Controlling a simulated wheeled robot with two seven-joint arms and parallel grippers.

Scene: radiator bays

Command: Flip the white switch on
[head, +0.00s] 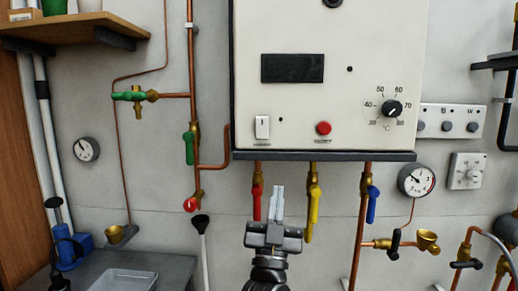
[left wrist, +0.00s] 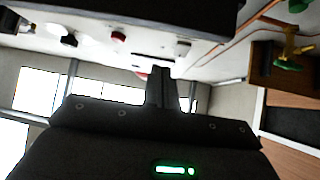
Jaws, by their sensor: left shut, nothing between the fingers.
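The white switch (head: 262,127) is a small upright rocker at the lower left of the cream control box (head: 345,75) on the wall. A pale spot that looks like the switch (left wrist: 182,48) also shows in the left wrist view, foreshortened. My left gripper (head: 277,190) points up, below the box's lower edge and just below and right of the switch in the head view. Its fingers are together with nothing between them, and they are apart from the switch. In the left wrist view its fingers (left wrist: 160,75) are closed too. My right gripper is not in view.
A red button (head: 323,128) and a black dial (head: 392,108) sit right of the switch. Below the box's dark ledge (head: 325,155) hang red (head: 257,202), yellow (head: 313,212) and blue (head: 373,204) valve handles, close to my gripper. Copper pipes (head: 191,60) run at left.

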